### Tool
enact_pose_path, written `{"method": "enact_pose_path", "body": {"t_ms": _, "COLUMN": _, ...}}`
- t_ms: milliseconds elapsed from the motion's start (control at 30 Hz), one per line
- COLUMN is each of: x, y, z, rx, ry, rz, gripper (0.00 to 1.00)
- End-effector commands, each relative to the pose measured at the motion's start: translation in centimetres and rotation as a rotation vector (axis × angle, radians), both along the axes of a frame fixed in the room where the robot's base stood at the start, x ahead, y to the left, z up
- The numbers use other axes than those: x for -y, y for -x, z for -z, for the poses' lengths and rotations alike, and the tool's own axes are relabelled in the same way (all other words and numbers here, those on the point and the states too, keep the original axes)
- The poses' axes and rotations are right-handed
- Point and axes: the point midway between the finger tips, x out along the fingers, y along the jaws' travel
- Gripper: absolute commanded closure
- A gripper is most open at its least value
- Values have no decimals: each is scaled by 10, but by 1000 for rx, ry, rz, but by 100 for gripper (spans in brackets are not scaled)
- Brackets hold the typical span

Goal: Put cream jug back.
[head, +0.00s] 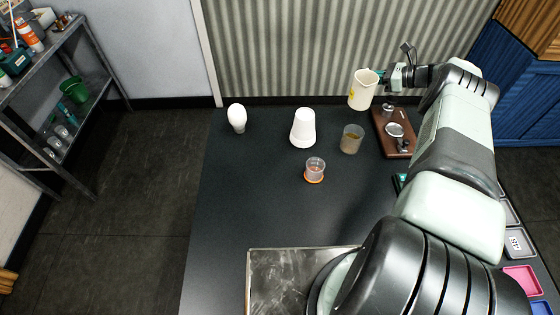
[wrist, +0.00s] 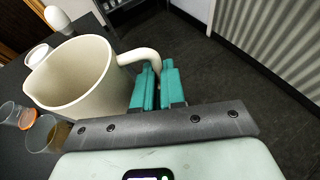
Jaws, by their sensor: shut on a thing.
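The cream jug (head: 362,90) is a cream-coloured pitcher with a yellow mark, held up near the back of the table, close to the corrugated wall. My gripper (head: 385,78) is at its right side. In the wrist view the jug (wrist: 82,80) fills the left, with its open mouth and spout in view and its inside empty. The teal fingers of my gripper (wrist: 155,88) are shut on its handle (wrist: 140,55). In the head view my gripper hides the handle.
On the black table (head: 250,205) stand a white bulb-shaped thing (head: 237,118), a white tapered cup (head: 303,128), a clear brown-tinted cup (head: 351,139) and a small cup with an orange base (head: 314,170). A brown wooden board (head: 383,133) with metal parts lies right. The left table is clear.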

Motion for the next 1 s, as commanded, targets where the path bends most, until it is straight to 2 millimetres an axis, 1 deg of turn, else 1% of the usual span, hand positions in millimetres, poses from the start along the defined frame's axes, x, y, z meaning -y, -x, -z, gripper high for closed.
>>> {"method": "enact_pose_path", "body": {"t_ms": 167, "x": 1, "y": -1, "z": -21, "rx": 4, "ry": 1, "rz": 1, "gripper": 100}}
{"method": "enact_pose_path", "body": {"t_ms": 333, "x": 1, "y": -1, "z": -49, "rx": 4, "ry": 1, "rz": 0, "gripper": 100}}
{"method": "enact_pose_path", "body": {"t_ms": 500, "x": 0, "y": 0, "z": -73, "rx": 3, "ry": 2, "rz": 1, "gripper": 100}}
{"method": "enact_pose_path", "body": {"t_ms": 700, "x": 0, "y": 0, "z": -95, "rx": 3, "ry": 2, "rz": 0, "gripper": 100}}
{"method": "enact_pose_path", "body": {"t_ms": 867, "x": -18, "y": 0, "z": -94, "rx": 0, "ry": -1, "rz": -19, "gripper": 100}}
{"method": "enact_pose_path", "body": {"t_ms": 1000, "x": -37, "y": 1, "z": -94, "rx": -1, "ry": 1, "rz": -38, "gripper": 100}}
